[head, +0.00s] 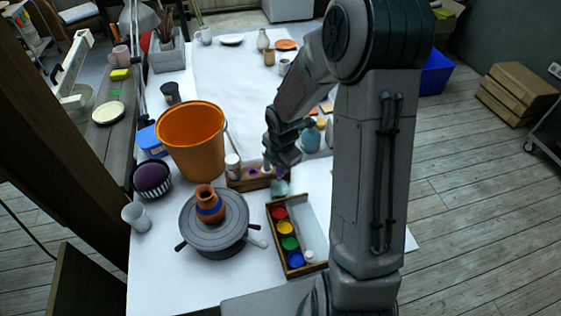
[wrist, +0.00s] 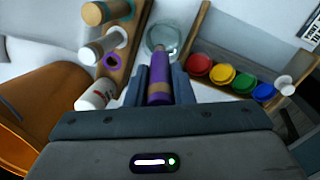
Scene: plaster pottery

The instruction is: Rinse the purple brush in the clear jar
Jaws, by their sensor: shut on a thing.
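My gripper (wrist: 159,88) is shut on the purple brush (wrist: 158,92), with one finger on each side of its handle. The clear jar (wrist: 152,50) is just beyond the fingers in the wrist view. The brush's far end overlaps the jar's near rim there; I cannot tell whether it is inside or above. In the head view my gripper (head: 281,166) is just above and behind the clear jar (head: 280,188), and the brush is mostly hidden.
A wooden brush rack (wrist: 124,62) stands left of the jar, holding a tan and a white brush beside a purple-ringed hole. A paint box (head: 270,228) is in front of the jar. A pottery wheel (head: 213,236) and an orange bucket (head: 190,145) stand to the left.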

